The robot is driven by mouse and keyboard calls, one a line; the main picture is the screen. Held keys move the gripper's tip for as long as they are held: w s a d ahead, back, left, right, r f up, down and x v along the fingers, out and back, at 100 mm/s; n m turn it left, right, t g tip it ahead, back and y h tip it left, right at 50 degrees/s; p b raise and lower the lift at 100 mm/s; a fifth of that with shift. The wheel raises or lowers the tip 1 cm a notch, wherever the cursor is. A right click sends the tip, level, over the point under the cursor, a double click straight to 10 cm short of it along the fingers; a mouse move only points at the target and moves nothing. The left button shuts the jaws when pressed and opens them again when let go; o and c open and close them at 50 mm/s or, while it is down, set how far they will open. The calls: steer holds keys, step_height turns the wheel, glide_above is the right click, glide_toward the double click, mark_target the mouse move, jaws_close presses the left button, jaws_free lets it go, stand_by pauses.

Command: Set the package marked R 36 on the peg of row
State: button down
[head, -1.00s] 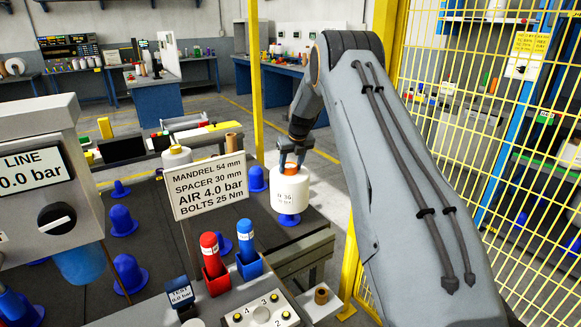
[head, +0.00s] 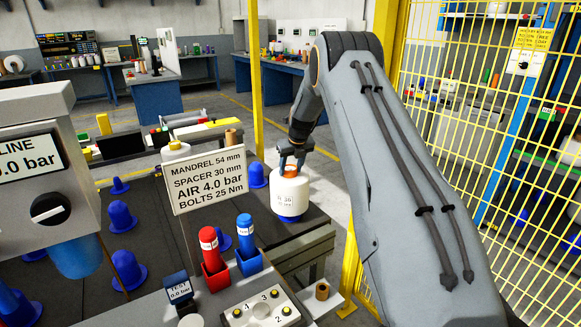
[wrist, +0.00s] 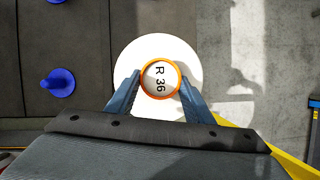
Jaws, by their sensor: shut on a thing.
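The package marked R 36 (head: 290,199) is a white bobbin with an orange ring at its top, upright in the head view. My gripper (head: 294,156) is shut on its orange top. In the wrist view my gripper (wrist: 160,88) has a finger on each side of the orange ring, and the package (wrist: 133,62) shows its R 36 label face up. A blue rim of a peg (head: 290,219) shows just under the package; the rest of that peg is hidden. Whether the package rests fully on it, I cannot tell.
Other blue pegs stand on the dark table, such as one behind (head: 257,176) and one at left (head: 121,217). A sign (head: 208,180) stands left of the package. Red (head: 210,249) and blue (head: 246,240) bottles stand in front. A yellow mesh fence (head: 480,110) is at right.

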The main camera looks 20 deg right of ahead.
mark_target(291, 177)
steer(key=shift+w+f+b, duration=0.1)
steer(key=shift+f+b, duration=0.8)
steer(key=shift+f, duration=1.4)
steer(key=c, duration=0.8)
jaws_free()
steer(key=shift+c, duration=0.2)
steer(key=shift+o, duration=0.2)
steer(key=shift+s+f, duration=0.2)
steer(key=shift+f, duration=0.05)
steer(key=shift+b+v, duration=0.75)
steer(key=shift+v, duration=3.3)
steer(key=shift+w, duration=0.1)
